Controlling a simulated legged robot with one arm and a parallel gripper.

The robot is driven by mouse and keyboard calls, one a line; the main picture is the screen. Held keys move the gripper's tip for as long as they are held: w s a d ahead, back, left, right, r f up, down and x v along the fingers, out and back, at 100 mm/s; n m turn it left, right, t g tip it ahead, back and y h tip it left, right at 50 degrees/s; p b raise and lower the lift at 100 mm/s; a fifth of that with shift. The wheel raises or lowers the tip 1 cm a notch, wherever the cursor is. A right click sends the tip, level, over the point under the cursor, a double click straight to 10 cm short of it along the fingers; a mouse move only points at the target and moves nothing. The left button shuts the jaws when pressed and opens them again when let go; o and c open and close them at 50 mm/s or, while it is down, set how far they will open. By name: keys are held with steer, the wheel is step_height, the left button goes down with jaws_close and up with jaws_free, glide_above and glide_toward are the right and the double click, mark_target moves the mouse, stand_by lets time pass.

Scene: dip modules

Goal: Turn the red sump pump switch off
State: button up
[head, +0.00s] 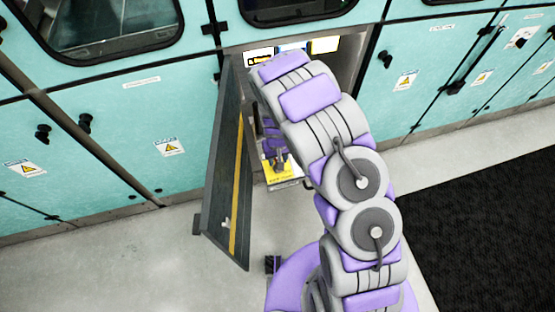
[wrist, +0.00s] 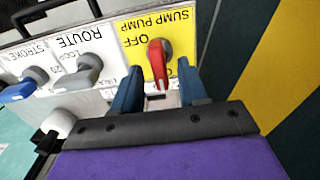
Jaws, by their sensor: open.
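The red sump pump switch (wrist: 158,60) is a red rotary handle on a yellow plate (wrist: 131,60) lettered SUMP PUMP and OFF, upside down in the wrist view. Its handle tip points down in that view, toward my gripper. My gripper (wrist: 160,90) is open, with one blue finger on each side of the handle tip and visible gaps between. Another label by the right finger is mostly hidden. In the head view the yellow plate (head: 281,173) shows inside the open cabinet, and the switch is hidden behind my gripper.
A ROUTE switch (wrist: 88,68) and a blue-handled STROKE switch (wrist: 20,90) stand left of the yellow plate in the wrist view. The open cabinet door (head: 228,165) with a yellow stripe stands close beside my arm. A black mat (head: 480,220) lies on the floor at right.

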steer(key=shift+f, duration=0.25)
steer(key=shift+c, duration=0.4)
jaws_close()
